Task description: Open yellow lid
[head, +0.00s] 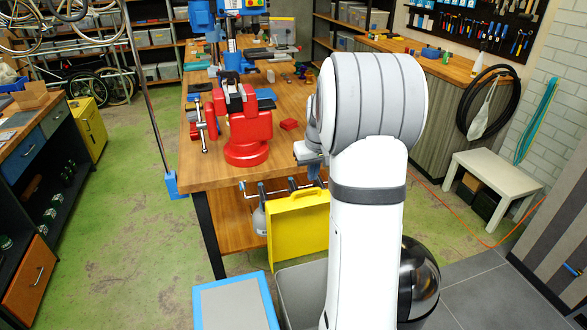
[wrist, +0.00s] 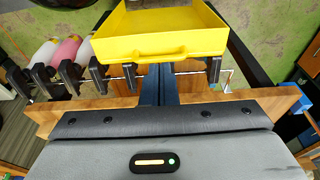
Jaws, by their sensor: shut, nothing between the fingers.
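The yellow lid (head: 297,235) stands nearly upright at the table's front edge in the head view, with a handle along its top edge. A grey open-topped bin (head: 298,292) is just below and in front of it; I cannot see how they join. In the wrist view the yellow lid (wrist: 115,47) looks like a shallow tray, its handle side facing me. My gripper (wrist: 160,68) is shut, its blue fingers together and empty. The fingertips end close to the handle; I cannot tell whether they touch it. In the head view my arm hides most of the gripper.
The wooden table (head: 205,172) carries a red vise (head: 246,128). A rod with black clamps (wrist: 98,73) and bottles (wrist: 68,50) runs along its edge, close to my fingers. A blue-edged grey box (head: 233,306) stands at the front. Green floor is free at left.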

